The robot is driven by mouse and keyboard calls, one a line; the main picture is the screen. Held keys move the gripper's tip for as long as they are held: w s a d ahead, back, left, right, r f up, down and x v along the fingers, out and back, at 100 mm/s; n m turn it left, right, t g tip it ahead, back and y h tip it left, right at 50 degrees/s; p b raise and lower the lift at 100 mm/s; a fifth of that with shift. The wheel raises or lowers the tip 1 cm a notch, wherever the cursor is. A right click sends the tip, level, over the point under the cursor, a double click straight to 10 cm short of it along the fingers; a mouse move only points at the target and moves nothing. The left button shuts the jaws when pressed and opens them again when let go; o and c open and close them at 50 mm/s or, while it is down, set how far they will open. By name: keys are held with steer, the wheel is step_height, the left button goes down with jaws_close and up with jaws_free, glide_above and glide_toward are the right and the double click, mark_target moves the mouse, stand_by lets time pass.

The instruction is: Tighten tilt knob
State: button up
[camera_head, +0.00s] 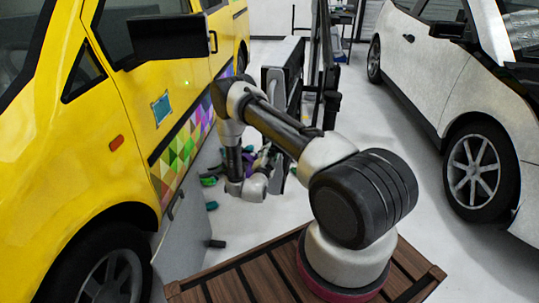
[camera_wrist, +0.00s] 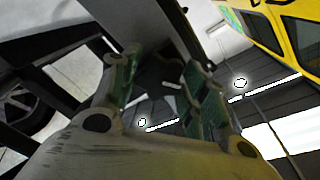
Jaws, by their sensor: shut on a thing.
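My gripper (camera_wrist: 158,82) shows in the wrist view, tilted upward, with a green pad on each finger. It is shut on a dark part between the pads, which I take to be the tilt knob (camera_wrist: 155,68). The knob's outline is dark and hard to make out, and I cannot tell how tight it is. A dark frame (camera_wrist: 140,20) rises just behind the fingertips. In the head view a stand with a dark panel (camera_head: 284,75) is beyond my arm. There the knob and my fingers are too small and hidden to make out.
A yellow van (camera_head: 60,140) with colored triangle graphics stands close on the left. A white car (camera_head: 450,90) stands on the right. Several small colored items (camera_head: 209,181) lie on the floor near my wrist. Open pale floor (camera_head: 420,170) lies between the stand and the white car.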

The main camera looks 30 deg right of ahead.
steer(key=m, duration=0.3)
steer(key=shift+m, duration=0.3)
steer(key=shift+s+m, duration=0.1)
steer(key=shift+m, duration=1.8)
steer(key=shift+f, duration=0.1)
steer(key=o, duration=1)
steer(key=v, duration=1.2)
